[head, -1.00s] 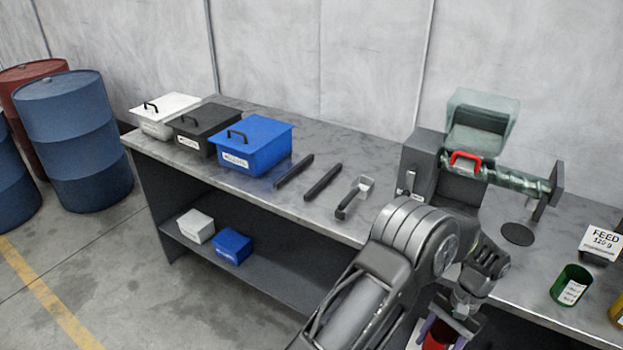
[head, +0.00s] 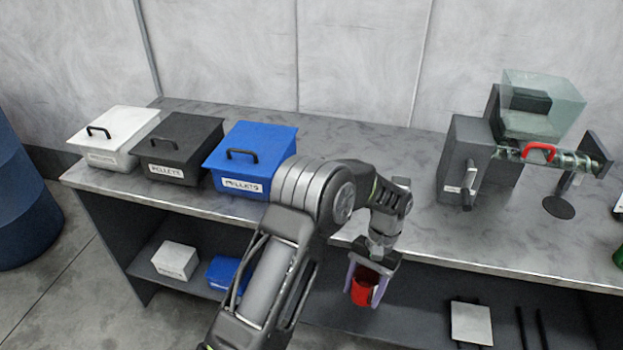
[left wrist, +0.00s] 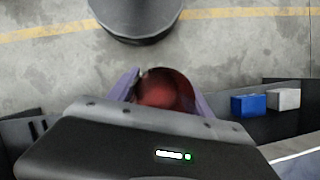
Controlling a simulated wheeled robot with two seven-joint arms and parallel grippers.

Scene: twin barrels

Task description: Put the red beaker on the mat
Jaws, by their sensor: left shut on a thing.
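The red beaker (head: 361,292) is held between the purple fingers of my left gripper (head: 366,284), in front of the bench's front edge. My left gripper is shut on it. The left wrist view shows the red beaker (left wrist: 165,92) between the two fingers, seen into its reddish inside. A dark round disc (head: 558,207), the only mat-like thing I see, lies flat on the bench at the right, under the machine's end. The beaker is apart from it, to its left and nearer to me. My right gripper is not in view.
White (head: 115,138), black (head: 178,150) and blue (head: 250,160) lidded boxes stand on the bench at left. A grey machine (head: 468,150) with a clear hopper stands at right. Bench top before it is free. A green thing (head: 619,256) shows at the right edge.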

